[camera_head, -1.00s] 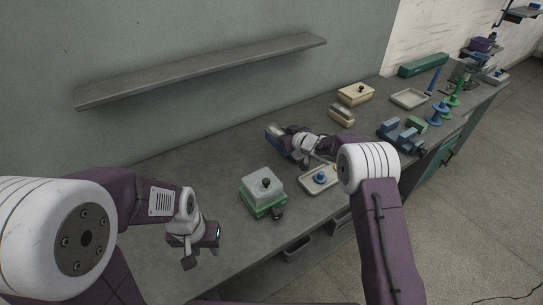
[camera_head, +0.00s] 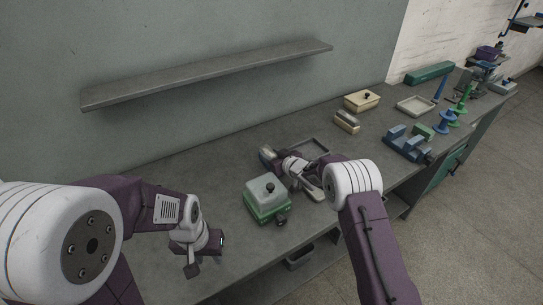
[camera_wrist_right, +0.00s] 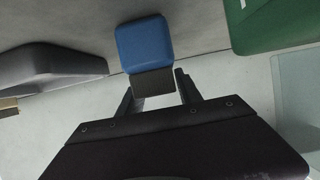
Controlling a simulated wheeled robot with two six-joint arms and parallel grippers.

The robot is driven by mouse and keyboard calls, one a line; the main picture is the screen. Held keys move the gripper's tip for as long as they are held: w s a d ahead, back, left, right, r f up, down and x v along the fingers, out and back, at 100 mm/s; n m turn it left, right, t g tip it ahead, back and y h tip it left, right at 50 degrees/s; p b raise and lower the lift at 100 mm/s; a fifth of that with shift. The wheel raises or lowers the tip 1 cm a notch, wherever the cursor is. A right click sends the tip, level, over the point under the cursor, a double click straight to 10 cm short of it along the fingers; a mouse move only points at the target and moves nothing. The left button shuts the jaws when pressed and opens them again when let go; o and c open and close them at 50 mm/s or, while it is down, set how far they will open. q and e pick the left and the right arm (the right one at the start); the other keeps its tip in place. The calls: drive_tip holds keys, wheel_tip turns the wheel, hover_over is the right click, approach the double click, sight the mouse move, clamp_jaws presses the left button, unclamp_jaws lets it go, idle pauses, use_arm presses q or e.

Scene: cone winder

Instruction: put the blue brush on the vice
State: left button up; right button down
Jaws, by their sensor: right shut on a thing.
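The blue brush (camera_wrist_right: 145,45), a blue block with a dark lower part, sits between the fingertips of my right gripper (camera_wrist_right: 157,92) in the right wrist view. My right gripper is shut on it. In the head view my right gripper (camera_head: 271,157) is low over the bench behind the green box, and the brush is mostly hidden there. The blue vice (camera_head: 408,143) stands on the bench to the right, well apart from this gripper. My left gripper (camera_head: 207,255) looks open and empty near the bench's front left.
A green box with a grey lid (camera_head: 265,199) stands close in front of my right gripper. A grey tray (camera_head: 318,146) lies behind my right arm. A shelf (camera_head: 210,75) hangs above.

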use_arm(q)
drive_tip(key=shift+f, duration=0.1)
use_arm(e)
drive_tip(key=c, duration=0.8)
unclamp_jaws()
use_arm(q)
drive_tip(key=shift+r, duration=0.2)
use_arm(e)
drive_tip(key=shift+r, duration=0.25)
use_arm(q)
drive_tip(key=shift+f, duration=0.3)
use_arm(e)
drive_tip(key=v, duration=1.2)
drive_tip(key=shift+f, duration=0.15)
